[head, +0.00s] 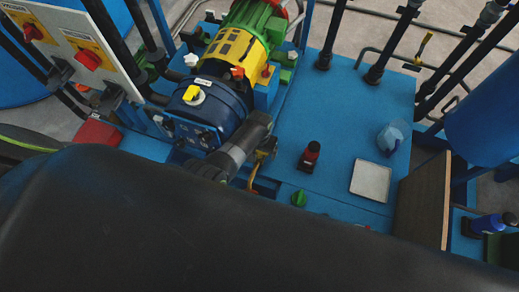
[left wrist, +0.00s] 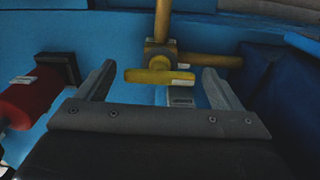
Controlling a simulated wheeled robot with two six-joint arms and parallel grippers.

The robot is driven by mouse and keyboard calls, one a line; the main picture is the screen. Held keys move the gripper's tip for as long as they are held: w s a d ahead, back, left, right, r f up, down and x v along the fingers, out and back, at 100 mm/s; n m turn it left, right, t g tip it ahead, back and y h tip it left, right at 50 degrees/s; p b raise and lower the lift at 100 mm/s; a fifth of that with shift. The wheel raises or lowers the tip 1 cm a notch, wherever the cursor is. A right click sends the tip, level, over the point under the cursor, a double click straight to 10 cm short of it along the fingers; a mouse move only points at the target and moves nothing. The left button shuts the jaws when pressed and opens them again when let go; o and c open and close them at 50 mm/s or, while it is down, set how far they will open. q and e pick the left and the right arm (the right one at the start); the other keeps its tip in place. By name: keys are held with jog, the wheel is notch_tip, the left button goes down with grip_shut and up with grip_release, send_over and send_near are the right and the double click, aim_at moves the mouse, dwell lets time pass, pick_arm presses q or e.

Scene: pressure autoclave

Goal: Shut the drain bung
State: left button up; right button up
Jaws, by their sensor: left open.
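The drain bung appears to be the brass-yellow fitting with a crosswise T-bar (left wrist: 160,77) in the left wrist view. It sits on brass pipework. My left gripper (left wrist: 157,68) is open, with one finger to each side of the bar. I see no contact, and the depth between them is hard to judge. In the head view a brass piece (head: 265,154) shows beside a dark grey cylinder, partly hidden. I cannot make out my left gripper's fingers there; a large dark arm link covers the bottom. My right gripper is not in view.
A red and black item (head: 310,155) stands on the blue deck (head: 340,110); a red cylinder (left wrist: 28,98) is left of the gripper in the wrist view. A blue vessel (head: 205,113), a green knob (head: 299,198) and a pale square plate (head: 371,180) are nearby.

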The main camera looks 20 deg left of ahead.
pick_arm(q)
jog(key=shift+r, duration=0.15)
jog(key=shift+r, duration=0.3)
notch_tip(320, 180, up, 17)
jog(key=p, duration=0.2)
jog(key=shift+f, duration=0.2)
jog(key=shift+s+f, duration=0.1)
dwell(0.5)
